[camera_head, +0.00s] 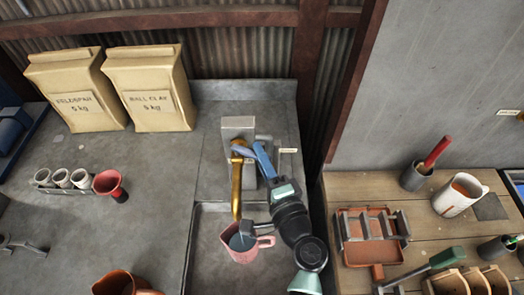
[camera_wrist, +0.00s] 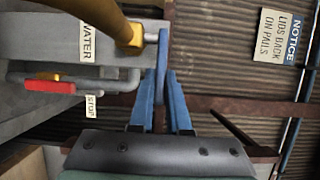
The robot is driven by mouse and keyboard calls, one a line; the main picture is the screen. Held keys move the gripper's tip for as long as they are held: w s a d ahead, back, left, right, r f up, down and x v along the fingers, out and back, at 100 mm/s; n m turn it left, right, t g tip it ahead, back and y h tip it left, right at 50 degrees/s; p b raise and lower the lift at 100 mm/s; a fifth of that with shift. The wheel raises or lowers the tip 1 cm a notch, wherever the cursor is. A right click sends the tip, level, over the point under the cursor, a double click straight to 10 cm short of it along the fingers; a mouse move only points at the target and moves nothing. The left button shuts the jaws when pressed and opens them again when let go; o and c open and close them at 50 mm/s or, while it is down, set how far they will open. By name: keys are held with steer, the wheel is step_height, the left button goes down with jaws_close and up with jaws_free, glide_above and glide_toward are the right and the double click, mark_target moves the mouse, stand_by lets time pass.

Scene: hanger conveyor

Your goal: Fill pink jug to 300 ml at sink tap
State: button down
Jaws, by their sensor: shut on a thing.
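The pink jug (camera_head: 262,243) stands upright in the sink (camera_head: 212,222), under the brass tap spout (camera_head: 236,190). The inside of the jug looks blue-grey; I cannot read a level or marks, and part of its rim is hidden behind a dark part of my arm. My gripper (camera_head: 258,148) is up at the tap, above and behind the jug. Its blue fingers (camera_wrist: 160,80) are shut on the blue tap lever (camera_wrist: 162,52) beside the spout. The lever also shows in the head view (camera_head: 242,152). The jug is not in the wrist view.
A WATER label (camera_wrist: 88,42) and a red-handled stop valve (camera_wrist: 48,86) are beside the tap. Feldspar (camera_head: 75,90) and ball clay (camera_head: 150,88) bags stand back left. A red funnel (camera_head: 108,183) is on the left counter. A wooden bench (camera_head: 345,190) with tools is right.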

steer(key=shift+s+m+h, duration=0.2)
steer(key=shift+m+h, duration=0.1)
steer(key=shift+h, duration=0.3)
steer(key=c, duration=0.9)
jaws_free()
steer(key=shift+f+b+v, duration=0.1)
steer(key=shift+b+v, duration=1.1)
steer(key=shift+v, duration=2)
steer(key=shift+f+b+v, duration=0.15)
steer(key=shift+b+v, duration=1.05)
steer(key=shift+v, duration=2.05)
